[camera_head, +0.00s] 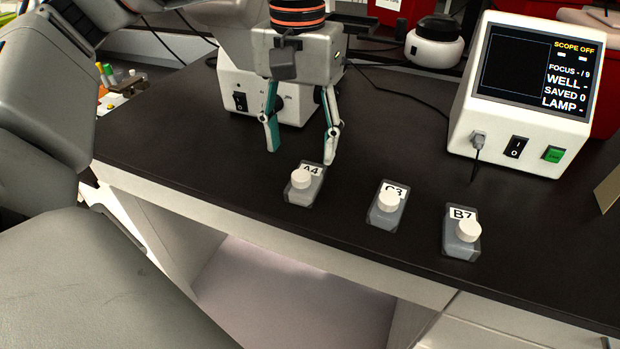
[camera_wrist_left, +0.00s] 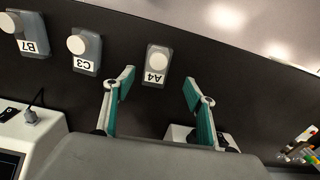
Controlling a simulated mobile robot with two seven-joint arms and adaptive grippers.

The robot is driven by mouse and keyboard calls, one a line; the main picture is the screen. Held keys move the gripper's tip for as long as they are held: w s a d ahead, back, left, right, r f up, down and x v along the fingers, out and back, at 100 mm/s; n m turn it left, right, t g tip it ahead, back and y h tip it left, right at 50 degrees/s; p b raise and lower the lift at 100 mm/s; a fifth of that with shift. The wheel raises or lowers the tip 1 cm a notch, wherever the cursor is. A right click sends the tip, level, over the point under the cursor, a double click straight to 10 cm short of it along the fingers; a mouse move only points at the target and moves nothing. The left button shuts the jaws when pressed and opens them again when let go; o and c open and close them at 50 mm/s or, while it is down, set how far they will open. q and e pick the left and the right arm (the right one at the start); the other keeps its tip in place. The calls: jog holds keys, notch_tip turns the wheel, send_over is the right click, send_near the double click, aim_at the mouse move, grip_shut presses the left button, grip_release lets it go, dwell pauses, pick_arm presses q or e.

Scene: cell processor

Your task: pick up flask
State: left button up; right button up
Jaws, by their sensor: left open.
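Three grey flasks with white caps lie in a row on the black bench. The flask labelled A4 (camera_head: 303,189) is at left, the C3 flask (camera_head: 387,212) in the middle and the B7 flask (camera_head: 462,240) at right. My left gripper (camera_head: 301,158) is open and empty, just behind and above the A4 flask. In the left wrist view, the A4 flask (camera_wrist_left: 157,66) shows between and beyond the open fingertips (camera_wrist_left: 158,75), not touching them as far as I can see. The C3 flask (camera_wrist_left: 85,52) and the B7 flask (camera_wrist_left: 28,38) are also there. My right gripper is not seen.
A white scope box (camera_head: 524,95) with a screen, switch and green button stands at the right. Another white box (camera_head: 262,98) stands behind my left gripper. A round white device (camera_head: 434,45) is at the back. The bench's front edge runs close before the flasks.

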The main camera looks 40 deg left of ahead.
aim_at(305, 170)
pick_arm(q)
jog(key=shift+f, duration=0.75)
jog(key=f, duration=0.1)
jog(key=f+b, duration=0.1)
jog(key=f, duration=0.2)
jog(key=shift+w+d+f+b, duration=0.2)
jog(key=shift+d+f+b, duration=0.05)
jog(key=shift+f+b, duration=0.15)
jog(key=shift+f, duration=0.3)
jog(key=shift+r, duration=0.1)
jog(key=shift+c, duration=0.9)
jog(key=c, duration=1)
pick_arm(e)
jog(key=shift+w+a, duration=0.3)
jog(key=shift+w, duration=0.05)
